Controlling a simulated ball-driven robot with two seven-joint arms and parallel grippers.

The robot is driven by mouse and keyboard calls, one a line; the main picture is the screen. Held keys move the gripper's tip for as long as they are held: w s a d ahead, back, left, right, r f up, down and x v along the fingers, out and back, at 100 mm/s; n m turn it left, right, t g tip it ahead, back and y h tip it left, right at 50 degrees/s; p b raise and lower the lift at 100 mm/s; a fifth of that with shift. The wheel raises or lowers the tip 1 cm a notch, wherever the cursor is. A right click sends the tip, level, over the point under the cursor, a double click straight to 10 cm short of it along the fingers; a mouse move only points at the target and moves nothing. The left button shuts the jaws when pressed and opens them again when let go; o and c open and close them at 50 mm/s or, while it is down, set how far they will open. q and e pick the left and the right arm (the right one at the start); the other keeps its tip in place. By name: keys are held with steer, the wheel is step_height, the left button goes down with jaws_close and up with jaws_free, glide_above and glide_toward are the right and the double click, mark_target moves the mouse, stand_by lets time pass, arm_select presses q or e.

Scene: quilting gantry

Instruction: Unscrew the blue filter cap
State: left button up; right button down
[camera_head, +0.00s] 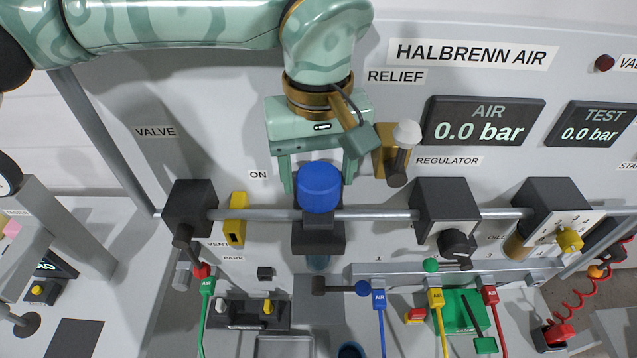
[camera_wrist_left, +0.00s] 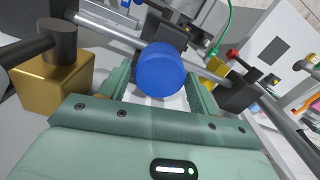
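The blue filter cap (camera_head: 320,187) is a round, ridged cap on top of the black filter body (camera_head: 318,235), which sits on the grey pipe. My left gripper (camera_head: 318,184) comes down from above with its two green fingers spread, one on each side of the cap. In the left wrist view the cap (camera_wrist_left: 161,70) shows near the fingertips, in line with the gap between the fingers. The fingers look open and not closed on it; exact contact cannot be told. My right gripper is not in view.
The brass relief block with its grey-topped knob (camera_head: 405,135) stands close right of my left gripper. The grey pipe (camera_head: 385,214) runs across. A yellow valve part (camera_head: 235,220) is left, a black regulator (camera_head: 445,205) right. Coloured hoses hang below.

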arm_select(q)
steer(key=c, duration=0.7)
steer(key=n+b, duration=0.1)
steer(key=n, duration=0.1)
steer(key=shift+f+n+b, duration=0.1)
steer(key=shift+n+b, duration=0.2)
steer(key=shift+b, duration=0.05)
steer(key=shift+n, duration=0.6)
steer(key=shift+n+b, duration=0.9)
steer(key=shift+n, duration=0.7)
steer(key=shift+c, duration=0.5)
steer(key=shift+s+r+n, duration=0.1)
steer(key=shift+r+n, duration=0.1)
steer(key=shift+n, duration=0.2)
jaws_close()
